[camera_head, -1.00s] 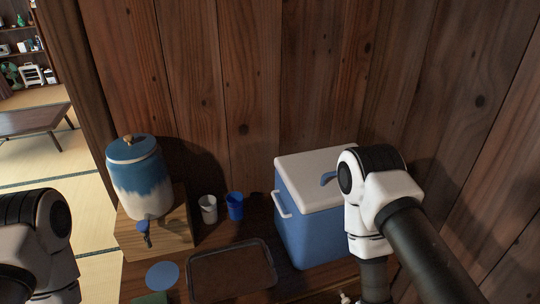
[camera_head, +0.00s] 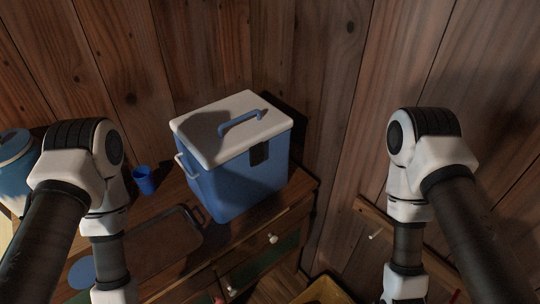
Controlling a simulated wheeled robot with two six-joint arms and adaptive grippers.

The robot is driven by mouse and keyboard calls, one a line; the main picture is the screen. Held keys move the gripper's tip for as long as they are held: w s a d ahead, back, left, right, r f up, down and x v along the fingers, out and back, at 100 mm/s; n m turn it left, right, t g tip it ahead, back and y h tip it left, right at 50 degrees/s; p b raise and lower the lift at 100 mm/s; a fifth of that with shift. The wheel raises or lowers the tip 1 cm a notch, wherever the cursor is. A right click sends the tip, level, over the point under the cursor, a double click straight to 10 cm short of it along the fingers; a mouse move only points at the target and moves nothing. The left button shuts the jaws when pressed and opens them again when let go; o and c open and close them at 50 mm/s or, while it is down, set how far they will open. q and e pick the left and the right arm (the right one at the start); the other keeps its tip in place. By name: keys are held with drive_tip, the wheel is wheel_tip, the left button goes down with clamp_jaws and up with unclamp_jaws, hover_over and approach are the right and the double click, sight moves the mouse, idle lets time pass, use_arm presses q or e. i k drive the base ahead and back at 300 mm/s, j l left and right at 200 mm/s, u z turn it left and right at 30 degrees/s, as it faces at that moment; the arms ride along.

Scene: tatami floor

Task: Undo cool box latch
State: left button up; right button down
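The cool box (camera_head: 236,182) stands upright on the wooden cabinet top in the head view, with a blue body and a white lid (camera_head: 205,125). The lid looks shut. A blue handle (camera_head: 240,121) lies across the lid, and a white handle is on the left side. A dark latch (camera_head: 259,153) sits on the front face just under the lid edge. My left arm comes in at the left and my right arm at the right of the box, both apart from it. Both grippers are out of view below the frame.
A dark tray (camera_head: 165,240) lies left of the box, with a blue cup (camera_head: 144,180) behind it. A blue-and-white dispenser (camera_head: 14,160) is at the far left. Cabinet drawers with white knobs (camera_head: 272,239) are below. Wooden walls close in behind and right.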

sight(255, 152)
drive_tip(key=z, duration=0.2)
drive_tip(key=k+j+z, duration=0.2)
drive_tip(key=z, duration=0.3)
drive_tip(key=k+j+z, duration=0.3)
drive_tip(key=z, duration=0.15)
drive_tip(key=k+j+z, duration=0.15)
drive_tip(key=k+z, duration=0.15)
drive_tip(key=z, duration=0.2)
drive_tip(key=k, duration=0.15)
